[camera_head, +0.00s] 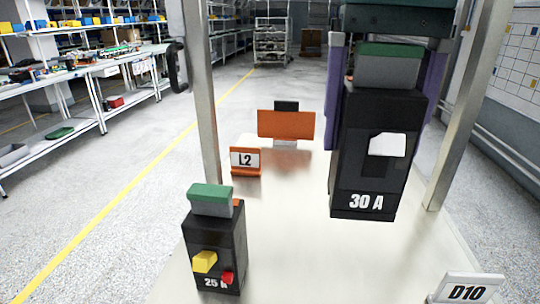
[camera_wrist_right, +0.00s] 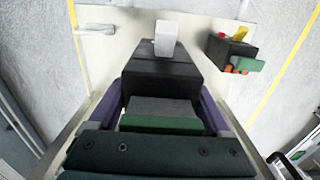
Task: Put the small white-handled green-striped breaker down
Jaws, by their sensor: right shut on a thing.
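The held breaker (camera_head: 372,150) is a black block marked 30 A with a white handle (camera_head: 387,145) and a green-and-grey top. My right gripper (camera_head: 383,105) is shut on it, with a purple finger on each side. The breaker looks upright and seems raised above the pale table (camera_head: 290,235). In the right wrist view its black body (camera_wrist_right: 160,75) and white handle (camera_wrist_right: 165,38) show beyond the gripper. My left gripper is not in view.
A 25 A breaker (camera_head: 215,245) with yellow and red parts stands at the front left. An orange L2 sign (camera_head: 245,162), an orange plate (camera_head: 286,125) and a D10 sign (camera_head: 468,290) are on the table. Metal posts (camera_head: 203,95) flank it. The middle is clear.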

